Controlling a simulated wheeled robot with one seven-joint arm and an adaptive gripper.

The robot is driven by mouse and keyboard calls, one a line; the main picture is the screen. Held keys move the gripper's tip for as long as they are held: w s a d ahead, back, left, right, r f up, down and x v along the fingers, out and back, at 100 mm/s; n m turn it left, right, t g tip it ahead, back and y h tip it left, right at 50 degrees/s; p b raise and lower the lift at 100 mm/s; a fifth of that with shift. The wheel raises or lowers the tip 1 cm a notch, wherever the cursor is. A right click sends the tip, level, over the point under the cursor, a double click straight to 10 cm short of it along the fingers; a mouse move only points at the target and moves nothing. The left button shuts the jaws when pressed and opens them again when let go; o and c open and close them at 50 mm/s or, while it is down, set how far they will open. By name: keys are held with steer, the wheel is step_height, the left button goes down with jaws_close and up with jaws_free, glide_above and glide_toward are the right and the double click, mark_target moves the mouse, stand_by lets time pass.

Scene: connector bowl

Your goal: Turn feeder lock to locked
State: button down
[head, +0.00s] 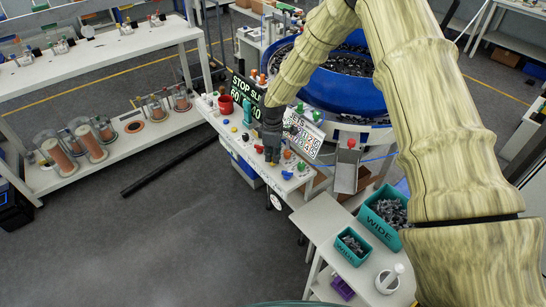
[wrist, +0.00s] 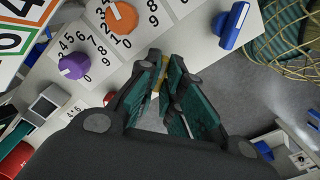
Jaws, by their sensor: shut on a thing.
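My gripper (head: 272,158) reaches down to the front edge of the white control bench (head: 222,122). In the wrist view my gripper (wrist: 165,82) is shut on a small yellow knob (wrist: 161,70), mostly hidden by the dark green finger pads. I see no readable lock label, so I cannot tell whether this knob is the feeder lock or which way it points. A purple knob (wrist: 74,65) and an orange knob (wrist: 122,18) sit on numbered dials to the left and above. A blue lever (wrist: 233,25) is at upper right.
A large blue bowl (head: 340,104) of dark parts stands behind the bench. A red cup (head: 225,104) and a STOP sign (head: 246,90) are left of my gripper. Teal bins (head: 382,227) stand on a table at lower right. Floor in front is clear.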

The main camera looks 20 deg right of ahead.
steer(key=m+b, duration=0.2)
steer(key=m, duration=0.2)
steer(key=shift+w, duration=0.1)
steer(key=m+b, duration=0.1)
steer(key=m, duration=0.3)
steer(key=m+b, duration=0.1)
steer(key=m, duration=0.3)
steer(key=shift+r+m, duration=0.1)
steer(key=shift+m, duration=0.2)
steer(key=shift+m+b, duration=0.35)
steer(key=shift+m, duration=1.45)
steer(key=c, duration=1.7)
jaws_free()
steer(key=shift+o, duration=0.7)
step_height(320, 180, up, 12)
